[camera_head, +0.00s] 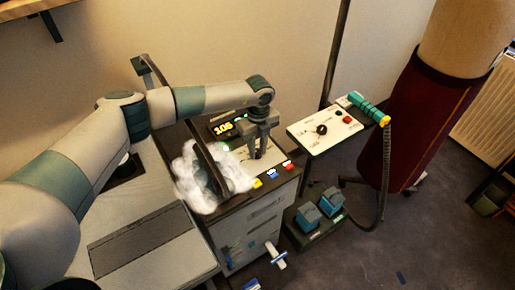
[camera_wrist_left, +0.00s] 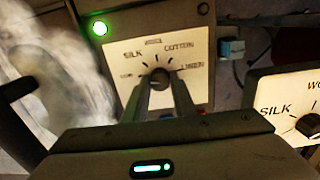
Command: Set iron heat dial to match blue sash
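My left gripper (camera_head: 262,150) reaches down onto the light dial panel on top of the cabinet. In the left wrist view its two fingers (camera_wrist_left: 160,82) stand on either side of the dark heat dial knob (camera_wrist_left: 160,74), close against it. The white dial plate (camera_wrist_left: 122,58) reads LOW, SILK, COTTON and LINEN around the knob. The knob's pointer is too small and covered to read. A green lamp (camera_wrist_left: 99,28) is lit beside the plate. I cannot make out a blue sash in either view. My right gripper is not in view.
A lit display (camera_head: 223,127) sits behind the dial. White steam (camera_head: 205,182) clouds the left. A second dial panel (camera_head: 313,139), with a hose and teal handle (camera_head: 367,107), stands right.

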